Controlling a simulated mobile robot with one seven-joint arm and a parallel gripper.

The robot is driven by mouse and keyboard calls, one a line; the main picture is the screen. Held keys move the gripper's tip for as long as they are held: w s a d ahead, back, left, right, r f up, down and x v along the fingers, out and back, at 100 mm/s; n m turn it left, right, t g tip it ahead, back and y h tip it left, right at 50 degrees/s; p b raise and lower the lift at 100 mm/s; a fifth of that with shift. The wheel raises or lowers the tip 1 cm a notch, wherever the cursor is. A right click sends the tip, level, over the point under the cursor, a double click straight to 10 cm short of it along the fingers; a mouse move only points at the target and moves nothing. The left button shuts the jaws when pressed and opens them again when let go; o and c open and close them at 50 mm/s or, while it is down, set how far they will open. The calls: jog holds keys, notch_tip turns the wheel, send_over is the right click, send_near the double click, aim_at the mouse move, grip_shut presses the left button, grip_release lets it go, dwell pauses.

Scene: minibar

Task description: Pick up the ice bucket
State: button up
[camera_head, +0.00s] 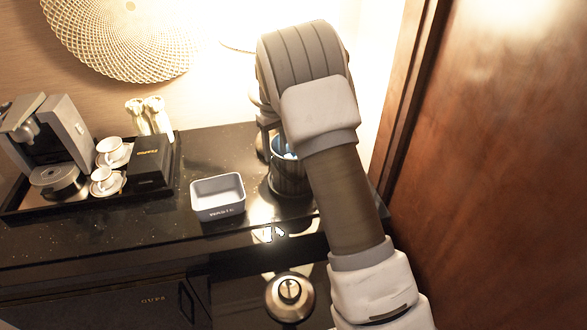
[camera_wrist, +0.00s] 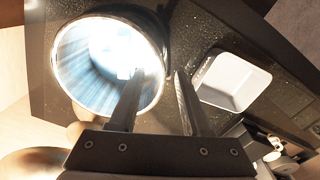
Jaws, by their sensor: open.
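The ice bucket (camera_head: 287,180) is a dark cylindrical vessel standing upright on the black counter, partly hidden behind my arm. In the wrist view the bucket (camera_wrist: 72,62) is seen from above, with a bright, bluish-white inside and a round rim. My gripper (camera_wrist: 159,72) is open, with nothing seen held in it. In that view its left finger overlaps the bucket's opening and its right finger lies outside the rim, so the rim passes between them. I cannot tell whether either finger touches the bucket or how far above it they are. In the head view my arm largely hides the gripper.
A small grey-white bin (camera_head: 218,196) stands left of the bucket. Farther left is a black tray (camera_head: 70,207) with a coffee machine (camera_head: 55,135), cups and a black box (camera_head: 150,163). A metal knobbed lid (camera_head: 290,297) lies in front. A wooden panel (camera_head: 490,170) rises at right.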

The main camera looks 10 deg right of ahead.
aim_at(275, 161)
jog(key=shift+w+f+p, duration=0.1)
jog(key=shift+f+p, duration=0.4)
jog(key=shift+f, duration=1.9)
grip_shut()
jog(key=shift+w+r, duration=0.1)
jog(key=shift+r, duration=0.05)
